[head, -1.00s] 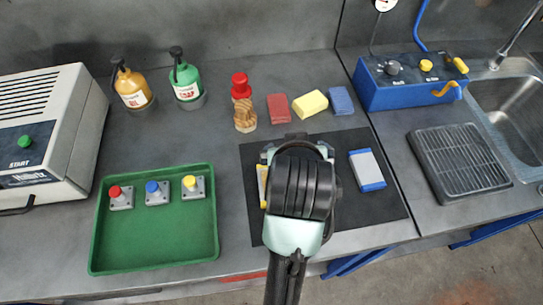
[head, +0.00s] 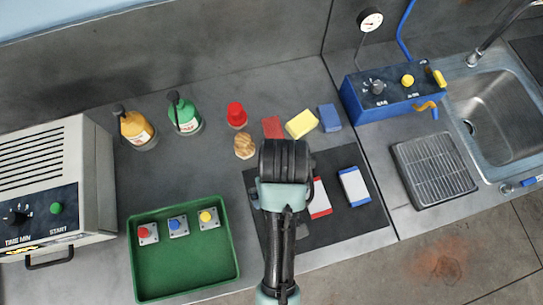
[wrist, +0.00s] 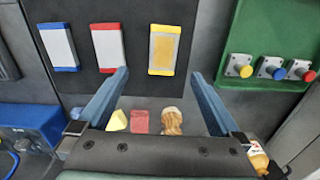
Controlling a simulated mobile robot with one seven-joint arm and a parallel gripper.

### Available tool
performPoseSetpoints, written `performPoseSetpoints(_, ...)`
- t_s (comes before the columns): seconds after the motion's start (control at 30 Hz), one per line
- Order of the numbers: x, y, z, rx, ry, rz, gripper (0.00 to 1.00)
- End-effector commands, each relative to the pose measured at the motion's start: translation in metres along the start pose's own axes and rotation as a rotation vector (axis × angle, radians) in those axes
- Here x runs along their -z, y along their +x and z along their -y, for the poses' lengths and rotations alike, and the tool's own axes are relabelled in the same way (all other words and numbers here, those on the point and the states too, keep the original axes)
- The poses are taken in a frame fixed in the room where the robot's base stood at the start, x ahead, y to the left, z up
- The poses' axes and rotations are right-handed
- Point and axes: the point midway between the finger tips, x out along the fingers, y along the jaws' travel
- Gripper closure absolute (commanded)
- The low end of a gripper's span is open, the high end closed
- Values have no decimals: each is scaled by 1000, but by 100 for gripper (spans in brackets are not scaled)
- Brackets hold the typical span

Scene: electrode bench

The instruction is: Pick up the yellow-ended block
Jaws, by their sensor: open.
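The yellow-ended block (wrist: 166,50) is a pale grey block with a yellow patch and yellow edge on the dark mat (wrist: 212,40). It shows in the wrist view just beyond my gripper (wrist: 160,73), roughly between the two blue-grey fingertips. The fingers are apart with nothing between them. In the head view my gripper and arm (head: 285,165) hide this block. The red-ended block (head: 319,198) and blue-ended block (head: 354,187) lie beside it on the mat. They also show in the wrist view, red-ended (wrist: 108,47) and blue-ended (wrist: 59,46).
A green tray (head: 187,284) with several coloured buttons stands left of the mat. A blue control box (head: 385,95), black rack (head: 432,170) and sink are right.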

Motion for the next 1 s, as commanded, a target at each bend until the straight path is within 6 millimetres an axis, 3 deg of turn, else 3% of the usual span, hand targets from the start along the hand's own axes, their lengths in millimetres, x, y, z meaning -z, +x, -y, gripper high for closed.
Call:
performPoseSetpoints(0.03,-1,12,0,1,-1,4,0)
performPoseSetpoints(0.3,0,56,1,1,0,2,0)
performPoseSetpoints(0.57,2,73,2,1,0,1,0)
performPoseSetpoints(0.83,6,106,7,0,0,0,0)
performPoseSetpoints(1.0,6,118,7,-1,-1,-2,0)
